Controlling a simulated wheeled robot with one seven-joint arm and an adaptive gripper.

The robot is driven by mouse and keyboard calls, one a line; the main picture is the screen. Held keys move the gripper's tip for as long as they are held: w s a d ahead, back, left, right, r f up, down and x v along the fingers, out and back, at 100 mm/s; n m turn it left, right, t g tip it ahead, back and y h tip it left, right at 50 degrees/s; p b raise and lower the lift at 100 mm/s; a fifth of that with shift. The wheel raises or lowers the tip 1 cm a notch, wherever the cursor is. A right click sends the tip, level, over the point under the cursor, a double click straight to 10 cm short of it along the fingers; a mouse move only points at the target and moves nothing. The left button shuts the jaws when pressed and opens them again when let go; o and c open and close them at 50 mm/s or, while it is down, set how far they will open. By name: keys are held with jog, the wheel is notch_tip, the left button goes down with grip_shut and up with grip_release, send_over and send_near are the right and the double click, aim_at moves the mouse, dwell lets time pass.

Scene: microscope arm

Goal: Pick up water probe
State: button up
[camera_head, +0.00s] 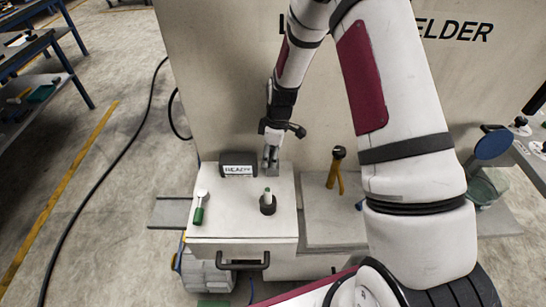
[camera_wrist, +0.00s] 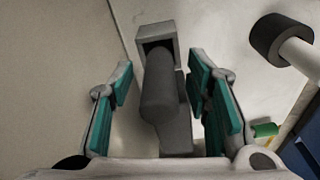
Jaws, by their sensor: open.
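A grey piece with a rounded body and a square, hollow end (camera_wrist: 160,100) lies between my open fingers in the wrist view. It appears to be the water probe, though I cannot be sure. My gripper (camera_head: 272,145) is over the back of the white cart top in the head view, and its open green-padded fingers (camera_wrist: 160,95) stand on both sides of the piece. In the head view a grey upright part (camera_head: 270,160) shows just under the gripper. I cannot tell whether the fingers touch it.
On the white cart top (camera_head: 232,222) are a black-framed sign (camera_head: 238,168), a green-handled tool (camera_head: 199,208) and a dark cup holding a green-tipped item (camera_head: 267,204). A large beige cabinet (camera_head: 220,70) rises behind.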

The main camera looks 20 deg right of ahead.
jog(key=shift+f, duration=0.15)
grip_shut()
dwell(0.4)
